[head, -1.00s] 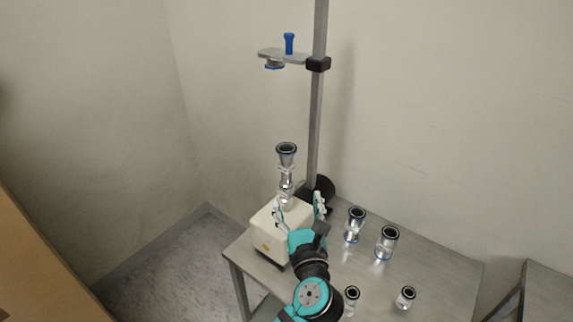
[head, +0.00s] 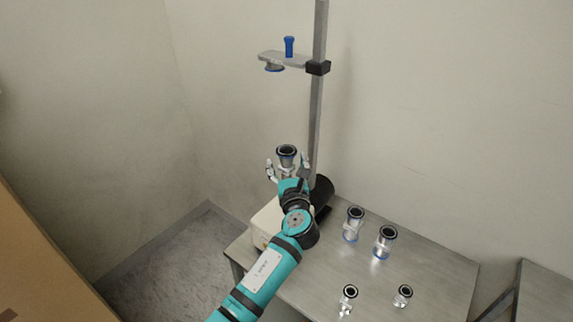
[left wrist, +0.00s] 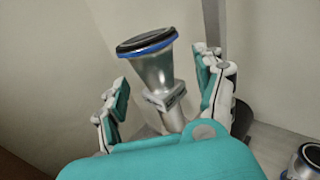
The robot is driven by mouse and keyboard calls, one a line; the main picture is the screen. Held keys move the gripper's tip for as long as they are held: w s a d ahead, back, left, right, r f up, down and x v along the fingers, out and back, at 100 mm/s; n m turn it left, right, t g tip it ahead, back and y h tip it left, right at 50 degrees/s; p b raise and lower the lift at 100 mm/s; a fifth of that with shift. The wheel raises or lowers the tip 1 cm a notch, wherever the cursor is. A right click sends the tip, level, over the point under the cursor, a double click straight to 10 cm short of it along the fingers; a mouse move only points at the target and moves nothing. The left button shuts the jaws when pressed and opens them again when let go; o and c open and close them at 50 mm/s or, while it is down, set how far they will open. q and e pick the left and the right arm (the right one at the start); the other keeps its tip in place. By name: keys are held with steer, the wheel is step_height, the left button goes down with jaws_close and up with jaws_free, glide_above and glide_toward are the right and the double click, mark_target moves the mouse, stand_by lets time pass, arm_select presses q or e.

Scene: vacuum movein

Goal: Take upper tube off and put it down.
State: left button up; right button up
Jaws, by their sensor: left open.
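The upper tube (head: 286,153) is a metal funnel-like piece with a dark, blue-edged ring on top. It stands upright above the white pump box (head: 267,221). My left gripper (head: 287,166) is open, with one finger on each side of the tube. In the left wrist view the tube (left wrist: 155,62) rises between the spread fingers, with a clamp-like collar (left wrist: 163,99) at its narrow lower end. Gaps show between both fingers and the tube. My arm hides the parts below the tube in the head view. My right gripper is not in view.
A vertical metal post (head: 316,120) stands just behind the tube, with a bracket (head: 283,59) holding a blue knob above. Several metal tube pieces, such as one (head: 385,241), stand on the table (head: 425,263). Bare tabletop lies between them.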

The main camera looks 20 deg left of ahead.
arm_select(q)
steer(key=shift+w+a+f, duration=0.1)
steer(key=shift+w+a, duration=0.15)
steer(key=shift+w, duration=0.2)
steer(key=shift+s, duration=0.1)
steer(key=shift+c, duration=1.2)
steer(key=c, duration=1.1)
steer(key=shift+c, duration=0.5)
steer(key=shift+r, duration=0.2)
